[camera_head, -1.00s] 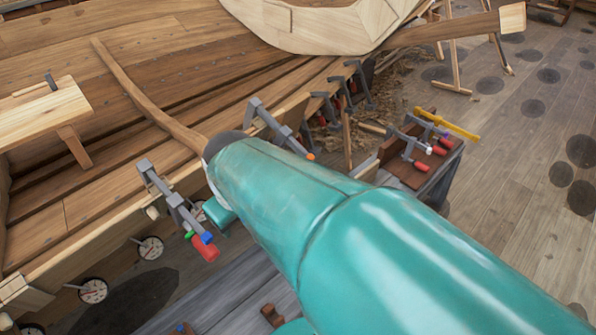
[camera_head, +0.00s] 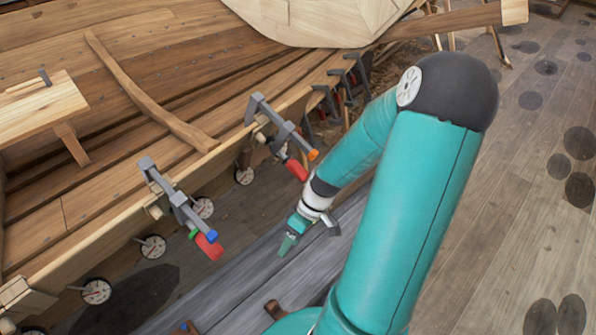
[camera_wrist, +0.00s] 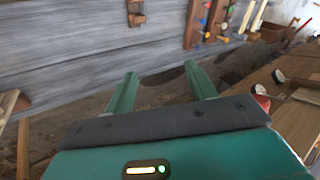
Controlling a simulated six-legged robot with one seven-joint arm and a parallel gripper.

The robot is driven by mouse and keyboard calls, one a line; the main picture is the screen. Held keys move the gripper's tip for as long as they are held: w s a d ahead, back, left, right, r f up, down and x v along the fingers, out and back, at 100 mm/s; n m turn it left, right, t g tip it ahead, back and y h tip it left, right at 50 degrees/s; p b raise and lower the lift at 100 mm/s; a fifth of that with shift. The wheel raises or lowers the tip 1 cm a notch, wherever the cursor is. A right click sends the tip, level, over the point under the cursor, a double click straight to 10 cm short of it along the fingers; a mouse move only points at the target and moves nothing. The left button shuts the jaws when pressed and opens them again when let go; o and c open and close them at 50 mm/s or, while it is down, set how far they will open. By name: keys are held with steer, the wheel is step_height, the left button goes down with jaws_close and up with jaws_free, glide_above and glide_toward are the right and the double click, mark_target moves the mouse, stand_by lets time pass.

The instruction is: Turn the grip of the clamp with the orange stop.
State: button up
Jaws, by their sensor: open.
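The clamp with the orange stop (camera_head: 313,155) is a grey clamp (camera_head: 284,132) on the hull's upper edge, in the middle of the head view. Its red grip (camera_head: 297,170) hangs at the lower end of its screw. My gripper (camera_head: 293,232) is below that grip, apart from it, pointing down and left. In the wrist view my gripper (camera_wrist: 160,72) is open, with nothing between its two green fingers. A small red piece (camera_wrist: 262,99) shows at the right behind the gripper body; I cannot tell which clamp it belongs to.
Another clamp (camera_head: 178,205), with green and blue pieces and a red grip, sits on the hull edge to the left. Several more clamps (camera_head: 340,85) are farther along. A grey plank surface (camera_head: 225,300) lies below. Wooden floor (camera_head: 500,200) is open at right.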

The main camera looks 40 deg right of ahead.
step_height(320, 180, down, 3)
steer(key=d+t+y, duration=0.2)
steer(key=t+y, duration=0.1)
steer(key=t, duration=0.1)
steer(key=m+t+h, duration=0.2)
steer(key=t+h, duration=0.3)
steer(key=t, duration=0.8)
glide_toward(302, 174)
steer(key=x, duration=0.3)
steer(key=f+x, duration=0.1)
steer(key=x, duration=0.3)
steer(key=d+x, duration=0.1)
steer(key=x, duration=0.2)
steer(key=shift+w+f, duration=0.2)
steer(key=shift+w, duration=0.2)
steer(key=c, duration=1)
